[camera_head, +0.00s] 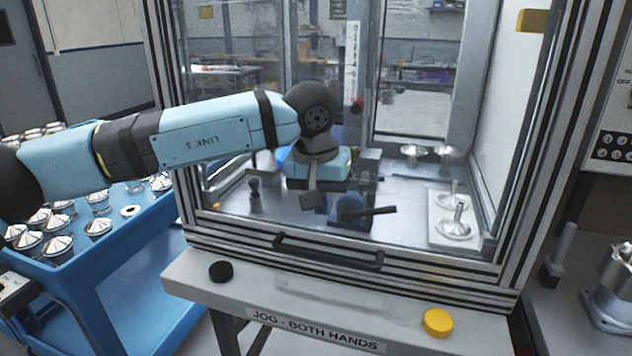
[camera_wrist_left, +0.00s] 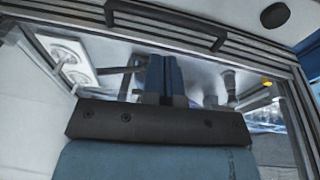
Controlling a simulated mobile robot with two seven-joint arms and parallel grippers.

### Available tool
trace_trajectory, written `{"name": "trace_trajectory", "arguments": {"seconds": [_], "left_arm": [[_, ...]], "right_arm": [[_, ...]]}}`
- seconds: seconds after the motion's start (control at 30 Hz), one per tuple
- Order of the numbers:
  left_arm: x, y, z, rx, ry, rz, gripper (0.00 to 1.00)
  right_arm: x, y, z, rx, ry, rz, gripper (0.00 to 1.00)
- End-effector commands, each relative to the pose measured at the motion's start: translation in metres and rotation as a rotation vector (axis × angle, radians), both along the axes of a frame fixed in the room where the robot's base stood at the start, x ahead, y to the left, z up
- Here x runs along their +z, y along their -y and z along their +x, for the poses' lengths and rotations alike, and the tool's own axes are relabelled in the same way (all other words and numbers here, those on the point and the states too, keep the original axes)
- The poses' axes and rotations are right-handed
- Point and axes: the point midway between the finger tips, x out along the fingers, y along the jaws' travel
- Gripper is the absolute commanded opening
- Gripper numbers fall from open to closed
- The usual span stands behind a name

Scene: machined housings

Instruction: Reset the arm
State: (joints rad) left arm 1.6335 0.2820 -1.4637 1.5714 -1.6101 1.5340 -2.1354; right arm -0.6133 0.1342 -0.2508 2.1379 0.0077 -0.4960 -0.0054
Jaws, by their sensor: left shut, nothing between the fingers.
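My left arm reaches in from the left in the head view and bends down at its dark wrist in front of or inside the framed enclosure. My left gripper (camera_head: 313,200) hangs below the wrist, over the enclosure's metal floor. Its fingers (camera_wrist_left: 166,78) are shut and empty in the left wrist view. I cannot tell whether the fingertips touch the dark blue fixture (camera_head: 351,208) beside them. My right gripper is in neither view.
The enclosure has a dark handle (camera_head: 328,254) low on its front. A shelf below carries a black button (camera_head: 220,271) and a yellow button (camera_head: 437,323). A white plate (camera_head: 445,228) holds metal parts. A blue cart (camera_head: 135,275) with several housings stands left.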

Motion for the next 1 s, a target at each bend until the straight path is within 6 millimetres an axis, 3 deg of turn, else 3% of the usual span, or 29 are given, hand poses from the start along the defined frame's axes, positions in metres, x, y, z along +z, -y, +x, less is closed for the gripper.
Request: {"name": "trace_trajectory", "arguments": {"seconds": [0.1,0.23,0.4,0.5,0.6,0.77,0.97,1.0], "left_arm": [[-0.035,0.032,-0.033,0.046,-0.168,-0.173,0.00],[-0.062,0.073,-0.081,0.168,-0.457,-0.426,0.00],[-0.065,0.109,-0.132,0.390,-0.900,-0.705,0.00],[-0.058,0.118,-0.150,0.540,-1.186,-0.830,0.00],[-0.050,0.118,-0.158,0.702,-1.486,-0.925,0.00],[-0.046,0.100,-0.151,0.968,-1.997,-1.011,0.00],[-0.072,0.054,-0.126,1.285,-2.679,-0.991,0.00],[-0.082,0.042,-0.121,-1.237,2.598,0.894,0.00]], "right_arm": [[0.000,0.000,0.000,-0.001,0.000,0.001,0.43],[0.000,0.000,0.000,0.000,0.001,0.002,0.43],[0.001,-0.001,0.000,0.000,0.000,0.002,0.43],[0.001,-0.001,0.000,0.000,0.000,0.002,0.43],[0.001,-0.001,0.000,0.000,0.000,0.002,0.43],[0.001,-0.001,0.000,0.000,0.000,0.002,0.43],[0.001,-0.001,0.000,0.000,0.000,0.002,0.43],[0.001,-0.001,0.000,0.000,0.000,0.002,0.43]]}}
